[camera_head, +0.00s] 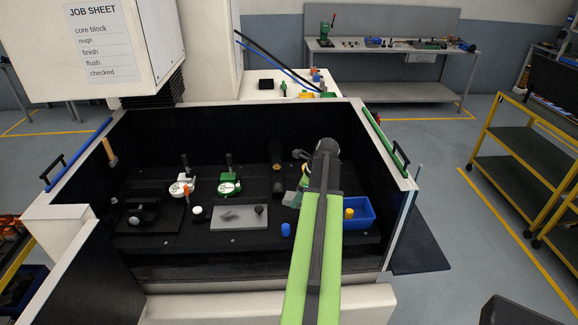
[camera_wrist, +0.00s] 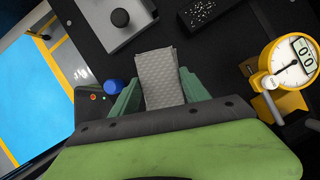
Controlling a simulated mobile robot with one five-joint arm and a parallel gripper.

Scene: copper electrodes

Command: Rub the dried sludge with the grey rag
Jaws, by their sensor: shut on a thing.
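My gripper (camera_wrist: 160,92) is shut on the grey rag (camera_wrist: 160,75), a textured folded cloth sticking out between its green fingers in the wrist view. In the head view my gripper (camera_head: 295,197) is partly hidden by my green arm, to the right of a grey plate (camera_head: 251,225) with a black knob. The dried sludge (camera_head: 229,214) looks like a dark smudge on that plate. The plate (camera_wrist: 108,35) also shows at the top of the wrist view, beyond the rag and apart from it; the sludge is not clearly visible there.
A blue cap (camera_head: 286,229) stands between plate and gripper. A blue bin (camera_head: 357,224) with a yellow piece is to the right. White (camera_head: 181,187) and green (camera_head: 229,186) dial gauges stand behind the plate. A yellow gauge (camera_wrist: 289,65) is right of the rag. Dark tank walls surround everything.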

